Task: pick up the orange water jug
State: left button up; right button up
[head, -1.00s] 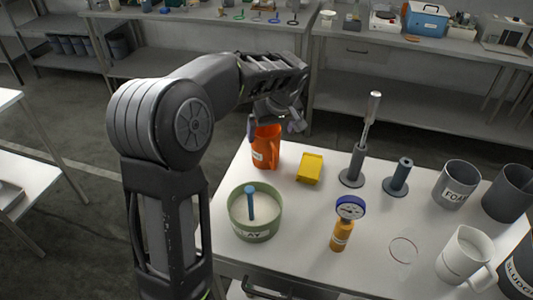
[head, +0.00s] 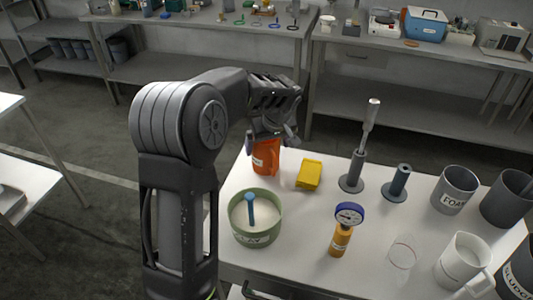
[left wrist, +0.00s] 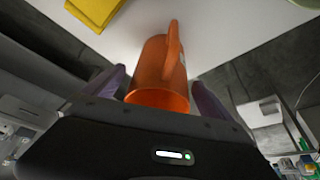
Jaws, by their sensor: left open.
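The orange water jug (head: 265,158) stands upright near the back left corner of the white table, with a white label on its side. My left gripper (head: 270,136) is above it, pointing down, and hides the jug's top. In the left wrist view the jug (left wrist: 163,75) lies between the two purple-grey fingers of the left gripper (left wrist: 160,97), one on each side. The fingers are open, with a gap to the jug visible on each side. My right gripper is not in view.
A yellow block (head: 309,174) stands just right of the jug, and a green bowl (head: 257,235) with a blue-handled tool sits in front. A grey stand (head: 352,182), an amber bottle with a gauge (head: 340,240) and several mugs stand further right.

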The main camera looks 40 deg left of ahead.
pick_arm(q)
jog(key=x, duration=0.3)
jog(key=shift+a+f, duration=0.1)
jog(key=shift+f, duration=0.1)
jog(key=shift+c, duration=0.6)
jog(key=c, duration=1.4)
notch_tip(320, 180, up, 10)
jog(key=b, duration=0.1)
